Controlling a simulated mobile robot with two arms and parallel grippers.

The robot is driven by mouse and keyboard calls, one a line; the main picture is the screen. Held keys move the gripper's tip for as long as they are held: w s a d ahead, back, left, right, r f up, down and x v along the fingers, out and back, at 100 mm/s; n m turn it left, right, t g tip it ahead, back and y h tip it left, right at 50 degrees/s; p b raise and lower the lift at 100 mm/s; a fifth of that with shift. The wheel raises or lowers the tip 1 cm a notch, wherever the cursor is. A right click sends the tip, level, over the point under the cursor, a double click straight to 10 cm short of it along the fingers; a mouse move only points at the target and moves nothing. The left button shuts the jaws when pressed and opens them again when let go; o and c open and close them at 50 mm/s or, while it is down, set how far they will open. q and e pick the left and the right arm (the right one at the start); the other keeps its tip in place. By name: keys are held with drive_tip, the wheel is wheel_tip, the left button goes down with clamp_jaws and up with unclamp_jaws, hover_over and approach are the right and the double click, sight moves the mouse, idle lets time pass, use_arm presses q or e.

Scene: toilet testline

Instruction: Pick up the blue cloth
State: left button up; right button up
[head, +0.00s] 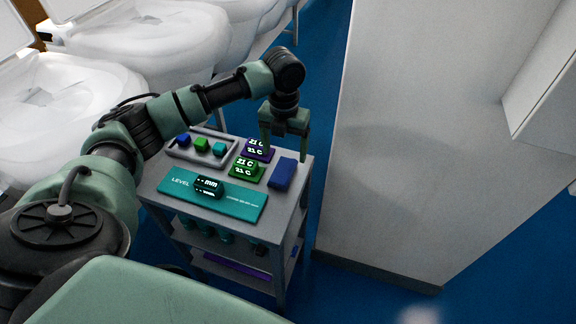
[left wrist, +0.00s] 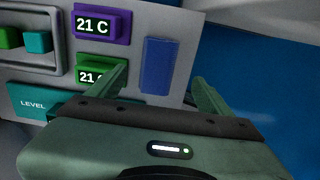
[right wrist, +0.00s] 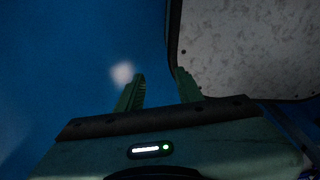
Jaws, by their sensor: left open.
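The blue cloth (head: 283,174) is a flat dark-blue rectangle lying on the right side of the grey cart's top. It also shows in the left wrist view (left wrist: 157,66), between the two fingers in the picture. My left gripper (head: 284,153) is open and empty, pointing down above the cart's far right part by the cloth. I cannot tell the exact gap between the fingertips and the cloth. My right gripper (right wrist: 160,78) shows only in the right wrist view, with its fingers apart and nothing between them.
The cart (head: 286,211) also carries a green display block (head: 245,168), a purple display block (head: 257,150), a teal level mat (head: 240,203) and a tray (head: 182,152) of small cubes. Wrapped toilets (head: 150,40) stand at left. A white panel (head: 410,130) stands right of the cart.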

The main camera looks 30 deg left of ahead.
sight(283, 169)
use_arm(q)
drive_tip(key=f, duration=0.1)
drive_tip(key=s+f, duration=0.1)
drive_tip(key=f, duration=0.1)
drive_tip(key=shift+p, duration=0.4)
wheel_tip(283, 169, down, 2)
drive_tip(key=shift+w+a+f, duration=0.1)
drive_tip(key=shift+f, duration=0.5)
drive_tip(key=c, duration=1.4)
drive_tip(key=shift+c, duration=0.2)
use_arm(e)
drive_tip(key=shift+s+d+r, duration=0.1)
drive_tip(key=shift+s+r, duration=0.2)
drive_tip(key=shift+s, duration=0.25)
drive_tip(key=shift+s+r, duration=0.25)
drive_tip(key=shift+s, duration=0.25)
